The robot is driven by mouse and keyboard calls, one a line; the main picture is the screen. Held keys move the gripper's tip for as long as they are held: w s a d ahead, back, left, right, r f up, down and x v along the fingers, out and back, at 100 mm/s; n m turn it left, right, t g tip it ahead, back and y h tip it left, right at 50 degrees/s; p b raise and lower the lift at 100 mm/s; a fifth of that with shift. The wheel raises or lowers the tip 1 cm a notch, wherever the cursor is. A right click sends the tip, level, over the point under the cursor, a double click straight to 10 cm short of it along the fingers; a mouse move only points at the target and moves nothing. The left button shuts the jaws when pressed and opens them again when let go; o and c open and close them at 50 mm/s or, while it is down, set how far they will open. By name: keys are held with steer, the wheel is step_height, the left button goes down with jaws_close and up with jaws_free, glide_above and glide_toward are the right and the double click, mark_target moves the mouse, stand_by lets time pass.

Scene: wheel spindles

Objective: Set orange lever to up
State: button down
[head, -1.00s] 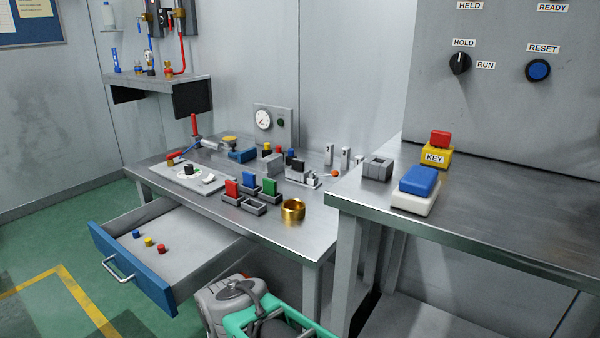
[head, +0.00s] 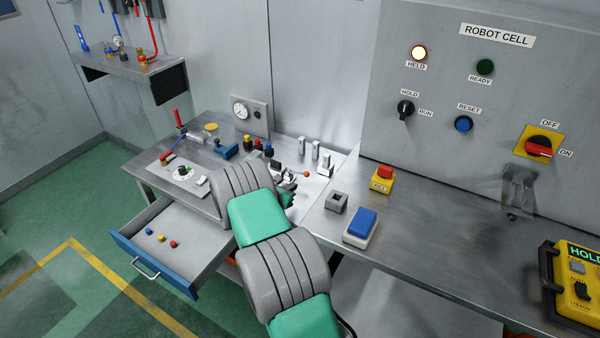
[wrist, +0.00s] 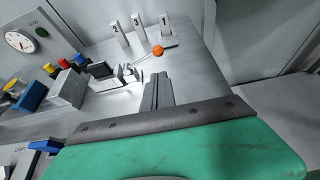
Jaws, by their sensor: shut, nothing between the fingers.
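The orange lever's ball knob (head: 306,174) is at the right part of the left workbench, in front of the upright grey posts. It also shows in the wrist view (wrist: 158,51), on a thin rod that slopes down left towards a small metal block. My gripper (wrist: 160,78) is shut and empty, with its dark fingertips just below the knob in the picture and apparently apart from it. In the head view my gripper (head: 289,198) is partly hidden behind my own arm, left of and below the knob.
Numbered posts (wrist: 138,24) stand close behind the knob. Coloured blocks and a gauge panel (head: 250,114) lie left. An open drawer (head: 190,237) juts from the bench.

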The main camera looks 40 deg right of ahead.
mark_target(298, 173)
steer(key=p+x, duration=0.1)
steer(key=x, duration=0.8)
steer(key=shift+w+d+f, duration=0.1)
steer(key=shift+d+f, duration=0.2)
steer(key=shift+a+r, duration=0.15)
steer(key=shift+r, duration=0.1)
